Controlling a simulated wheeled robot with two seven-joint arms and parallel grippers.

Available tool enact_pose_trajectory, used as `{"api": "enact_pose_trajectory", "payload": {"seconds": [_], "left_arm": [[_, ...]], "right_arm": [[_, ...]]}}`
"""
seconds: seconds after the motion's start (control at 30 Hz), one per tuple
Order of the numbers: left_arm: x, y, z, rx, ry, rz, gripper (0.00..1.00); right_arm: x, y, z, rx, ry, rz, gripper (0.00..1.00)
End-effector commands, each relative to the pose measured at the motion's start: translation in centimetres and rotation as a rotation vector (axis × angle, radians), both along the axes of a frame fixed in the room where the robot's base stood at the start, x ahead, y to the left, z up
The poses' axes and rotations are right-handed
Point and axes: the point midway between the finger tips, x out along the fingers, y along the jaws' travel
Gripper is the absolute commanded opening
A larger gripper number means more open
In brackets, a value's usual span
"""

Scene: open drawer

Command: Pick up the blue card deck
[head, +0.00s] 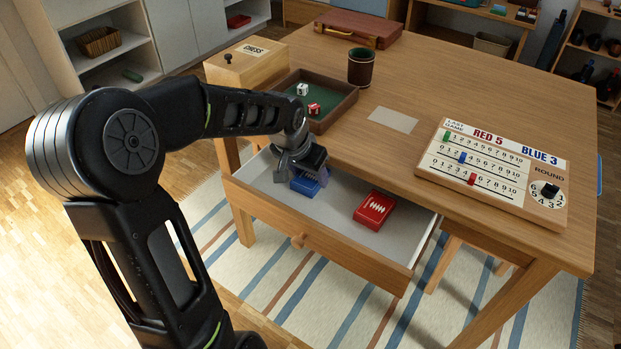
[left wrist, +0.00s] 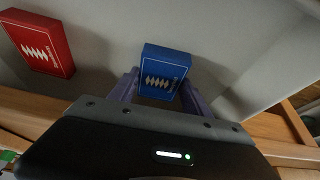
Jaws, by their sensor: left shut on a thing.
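The blue card deck (head: 307,183) is inside the open drawer (head: 338,205), toward its left end. My left gripper (head: 308,170) reaches down over it from above and is shut on it. In the left wrist view the blue card deck (left wrist: 164,72) sits between the two fingers of my left gripper (left wrist: 160,90). The gripper covers part of the deck in the head view. I cannot tell whether the deck touches the drawer floor. My right gripper is not in view.
A red card deck (head: 374,210) lies in the drawer to the right; it also shows in the left wrist view (left wrist: 38,42). The table edge overhangs the drawer's back. A dice tray (head: 345,108), a cup (head: 361,67) and a scoreboard (head: 493,172) stand on the tabletop.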

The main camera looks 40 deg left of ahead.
Motion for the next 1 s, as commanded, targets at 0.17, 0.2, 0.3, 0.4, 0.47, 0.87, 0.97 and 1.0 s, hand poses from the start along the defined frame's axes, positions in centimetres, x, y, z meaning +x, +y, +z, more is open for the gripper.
{"api": "enact_pose_trajectory", "payload": {"seconds": [0.17, 0.2, 0.3, 0.4, 0.47, 0.87, 0.97, 1.0], "left_arm": [[0.0, 0.0, 0.0, 0.0, 0.0, 0.0, 0.13], [0.0, 0.0, 0.0, 0.0, 0.0, 0.0, 0.13], [0.0, 0.0, 0.0, 0.0, 0.0, 0.0, 0.13], [0.0, 0.0, 0.1, 0.0, 0.0, 0.0, 0.13], [0.0, 0.0, 0.2, 0.0, -0.001, 0.0, 0.13], [-2.8, -0.1, 1.4, 0.002, -0.001, 0.002, 0.13], [-4.1, -0.2, 2.3, 0.002, -0.005, 0.001, 0.13], [-3.9, -0.2, 3.3, 0.003, -0.006, 0.0, 0.13]], "right_arm": [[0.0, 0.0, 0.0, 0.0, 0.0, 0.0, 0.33], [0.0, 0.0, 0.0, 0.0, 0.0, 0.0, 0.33], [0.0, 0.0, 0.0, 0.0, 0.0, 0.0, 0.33], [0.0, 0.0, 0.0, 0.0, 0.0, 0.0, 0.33], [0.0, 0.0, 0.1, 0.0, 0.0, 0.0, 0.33], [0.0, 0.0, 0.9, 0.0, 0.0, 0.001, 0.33], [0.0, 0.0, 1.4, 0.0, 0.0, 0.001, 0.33], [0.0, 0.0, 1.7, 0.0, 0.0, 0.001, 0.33]]}}
